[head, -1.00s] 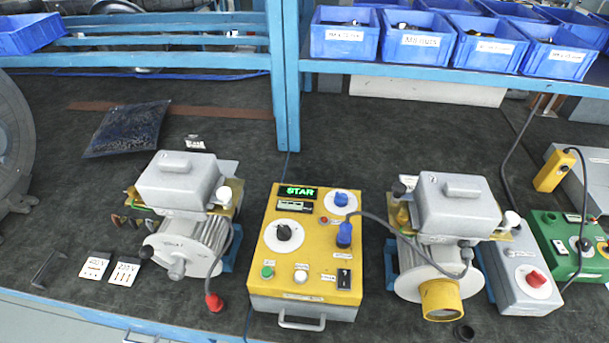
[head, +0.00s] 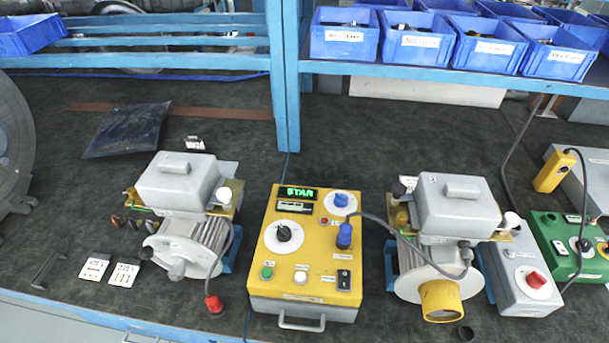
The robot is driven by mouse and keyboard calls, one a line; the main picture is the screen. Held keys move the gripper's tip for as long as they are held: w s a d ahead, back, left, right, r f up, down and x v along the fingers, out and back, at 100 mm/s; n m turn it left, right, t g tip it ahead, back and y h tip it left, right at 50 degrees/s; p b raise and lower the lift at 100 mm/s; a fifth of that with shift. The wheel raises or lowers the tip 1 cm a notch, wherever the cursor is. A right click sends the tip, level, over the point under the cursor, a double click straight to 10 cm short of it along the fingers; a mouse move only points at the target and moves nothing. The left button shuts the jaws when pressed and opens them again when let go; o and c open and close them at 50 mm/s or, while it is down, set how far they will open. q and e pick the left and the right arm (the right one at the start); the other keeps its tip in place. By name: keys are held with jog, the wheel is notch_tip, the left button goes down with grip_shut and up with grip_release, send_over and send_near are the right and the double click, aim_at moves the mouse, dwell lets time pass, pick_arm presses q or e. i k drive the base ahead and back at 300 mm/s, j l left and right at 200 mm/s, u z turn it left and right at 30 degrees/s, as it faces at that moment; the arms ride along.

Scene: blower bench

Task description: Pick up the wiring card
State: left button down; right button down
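Two small white cards with dark print lie flat side by side on the dark bench top at the lower left. The left card (head: 95,268) reads something like 400V and the right card (head: 123,273) something like 230V, with small marks below the text. Each has a black part at its top edge. I cannot tell which one is the wiring card. A smaller white label (head: 195,143) with dark text stands further back. Neither of my grippers is in view, and nothing touches the cards.
A motor with a grey box on top (head: 180,185) stands right of the cards. A yellow control box (head: 305,250) and a second motor (head: 455,205) stand further right. A black hook-like piece (head: 47,268) lies left of the cards.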

aim_at(95, 268)
jog(key=u, duration=1.75)
